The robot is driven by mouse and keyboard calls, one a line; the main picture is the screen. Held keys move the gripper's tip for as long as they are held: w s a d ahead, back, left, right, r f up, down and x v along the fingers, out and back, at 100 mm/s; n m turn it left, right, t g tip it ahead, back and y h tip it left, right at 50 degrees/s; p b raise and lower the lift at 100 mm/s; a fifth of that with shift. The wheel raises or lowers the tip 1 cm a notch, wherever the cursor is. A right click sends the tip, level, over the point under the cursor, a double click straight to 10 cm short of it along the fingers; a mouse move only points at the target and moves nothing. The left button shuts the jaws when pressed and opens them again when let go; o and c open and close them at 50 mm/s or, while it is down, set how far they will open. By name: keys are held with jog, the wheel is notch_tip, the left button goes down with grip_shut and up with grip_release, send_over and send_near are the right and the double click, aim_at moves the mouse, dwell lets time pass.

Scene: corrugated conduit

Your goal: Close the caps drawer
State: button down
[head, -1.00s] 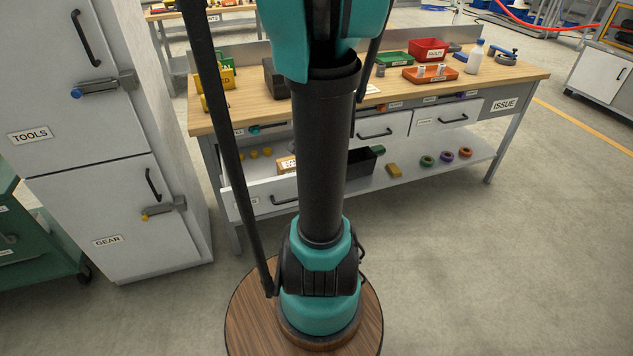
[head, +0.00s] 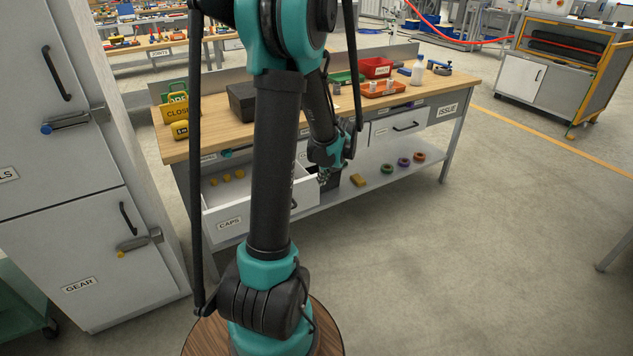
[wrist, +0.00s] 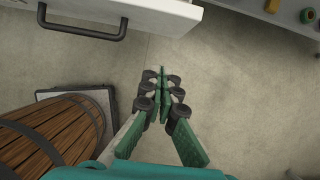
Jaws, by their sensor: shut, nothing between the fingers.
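The caps drawer (head: 229,223) stands pulled out at the left of the workbench in the head view, with several yellow caps (head: 227,176) inside. My arm hides part of its front and most of its handle. In the wrist view, its white front (wrist: 165,10) and dark handle (wrist: 82,34) show at the upper left. My gripper (wrist: 162,72) is shut and empty, over bare floor, below and right of the handle in that picture and apart from it. In the head view, my gripper (head: 326,180) is small and partly hidden, just right of the drawer.
The bench top (head: 213,136) carries signs, a black box and red trays. The lower shelf (head: 385,178) holds a yellow block and coloured rings. A grey cabinet (head: 75,200) stands close on the left. The floor (head: 450,270) at right is clear.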

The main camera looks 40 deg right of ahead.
aim_at(312, 186)
jog(key=w+f, duration=0.1)
jog(key=f, duration=0.1)
jog(key=w+f, duration=0.2)
jog(key=f, duration=0.1)
jog(key=w+d+f, duration=0.1)
jog(key=w+f, duration=0.1)
jog(key=shift+w+d+f, duration=0.1)
jog(key=shift+w+f, duration=0.15)
jog(key=shift+f, duration=0.15)
jog(key=shift+w+d, duration=0.25)
jog(key=shift+w, duration=0.5)
